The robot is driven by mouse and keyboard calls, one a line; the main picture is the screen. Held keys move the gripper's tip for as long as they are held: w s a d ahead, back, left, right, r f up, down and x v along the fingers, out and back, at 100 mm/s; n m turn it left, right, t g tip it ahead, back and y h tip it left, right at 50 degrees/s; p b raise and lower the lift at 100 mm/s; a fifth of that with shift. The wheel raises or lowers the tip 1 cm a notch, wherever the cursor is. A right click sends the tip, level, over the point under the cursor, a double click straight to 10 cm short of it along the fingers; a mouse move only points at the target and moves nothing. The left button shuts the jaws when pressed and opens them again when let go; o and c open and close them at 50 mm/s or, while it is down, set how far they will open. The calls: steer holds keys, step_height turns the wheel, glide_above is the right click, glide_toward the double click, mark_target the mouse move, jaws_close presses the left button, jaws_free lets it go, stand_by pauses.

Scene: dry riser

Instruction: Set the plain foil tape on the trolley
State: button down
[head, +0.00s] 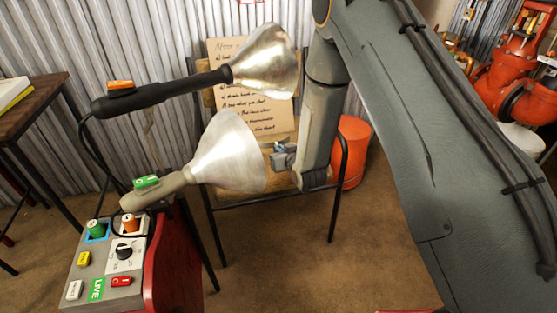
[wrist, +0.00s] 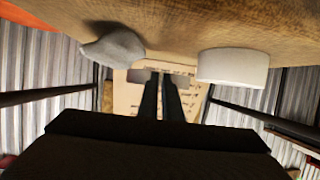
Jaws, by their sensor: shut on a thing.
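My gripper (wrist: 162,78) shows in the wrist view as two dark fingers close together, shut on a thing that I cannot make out. In the head view it shows partly as a small grey-blue piece (head: 285,157) beside the end of my arm, in front of the wooden stand. I cannot clearly identify the plain foil tape in either view. A white round piece (wrist: 232,68) and a grey lump (wrist: 112,47) lie on a wooden surface (wrist: 180,20) in the wrist view, which looks upside down. I cannot tell which thing is the trolley.
Two metal horn-shaped heads (head: 265,62) (head: 230,155) on handles jut out at left, near my gripper. Below them is a control box (head: 110,262) with coloured buttons. A handwritten board (head: 255,112) and an orange bucket (head: 352,150) stand behind. Red pipework (head: 510,80) is at right.

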steer(key=shift+f+b, duration=0.45)
steer(key=shift+f, duration=1.55)
steer(key=shift+f, duration=0.2)
steer(key=c, duration=2.2)
jaws_free()
steer(key=shift+r, duration=0.1)
